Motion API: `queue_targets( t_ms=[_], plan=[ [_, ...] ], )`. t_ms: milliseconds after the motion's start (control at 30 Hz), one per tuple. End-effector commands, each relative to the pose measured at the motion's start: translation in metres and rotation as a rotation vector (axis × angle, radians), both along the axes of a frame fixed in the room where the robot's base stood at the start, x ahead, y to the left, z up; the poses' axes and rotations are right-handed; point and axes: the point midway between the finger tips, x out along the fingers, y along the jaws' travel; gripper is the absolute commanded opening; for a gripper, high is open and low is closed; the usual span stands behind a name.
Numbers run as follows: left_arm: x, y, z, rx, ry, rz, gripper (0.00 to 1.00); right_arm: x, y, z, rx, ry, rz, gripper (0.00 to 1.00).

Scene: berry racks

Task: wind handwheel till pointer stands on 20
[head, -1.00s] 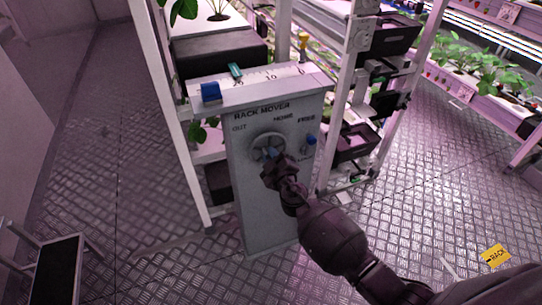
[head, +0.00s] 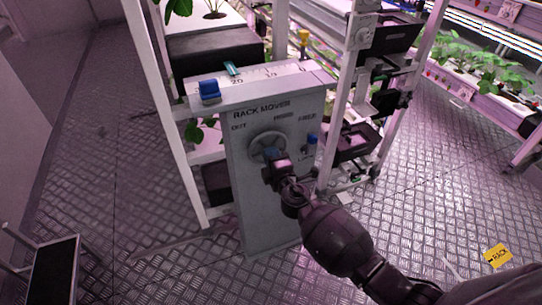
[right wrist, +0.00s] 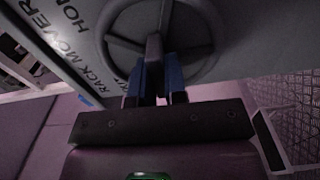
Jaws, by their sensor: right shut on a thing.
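The grey handwheel (head: 254,141) sits on the front of the rack mover cabinet (head: 248,215). My right gripper (head: 273,156) is at the wheel's lower right. In the right wrist view its blue fingers (right wrist: 159,85) are shut on the wheel's handle (right wrist: 154,52), with the spokes and rim behind. The white scale (head: 285,72) lies along the cabinet top. Its teal pointer (head: 231,69) stands close to the 20 mark; I cannot tell whether it is exactly on it. My left gripper is not in view.
A blue block (head: 209,91) sits at the scale's left end and a yellow piece (head: 303,38) stands beyond its right end. A blue knob (head: 311,138) is right of the wheel. Plant racks stand behind and right.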

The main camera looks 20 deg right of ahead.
Motion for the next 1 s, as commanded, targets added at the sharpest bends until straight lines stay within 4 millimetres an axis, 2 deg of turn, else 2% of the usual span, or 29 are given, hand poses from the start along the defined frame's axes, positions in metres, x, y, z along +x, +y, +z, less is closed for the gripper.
queue_targets(
  t_ms=[600, 633, 767, 1000],
  plan=[
    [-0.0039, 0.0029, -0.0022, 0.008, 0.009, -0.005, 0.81, -0.0003, -0.0001, -0.0006, -0.042, 0.0, 0.0, 0.0],
    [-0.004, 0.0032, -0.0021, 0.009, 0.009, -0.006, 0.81, -0.0003, -0.0001, -0.0007, -0.042, 0.0, 0.0, 0.17],
    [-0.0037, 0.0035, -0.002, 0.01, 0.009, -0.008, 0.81, -0.0002, -0.0001, -0.0006, -0.042, 0.0, 0.0, 0.37],
    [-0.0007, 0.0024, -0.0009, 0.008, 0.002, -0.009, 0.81, -0.0002, 0.0, -0.0004, -0.041, -0.001, 0.0, 0.38]
  ],
)
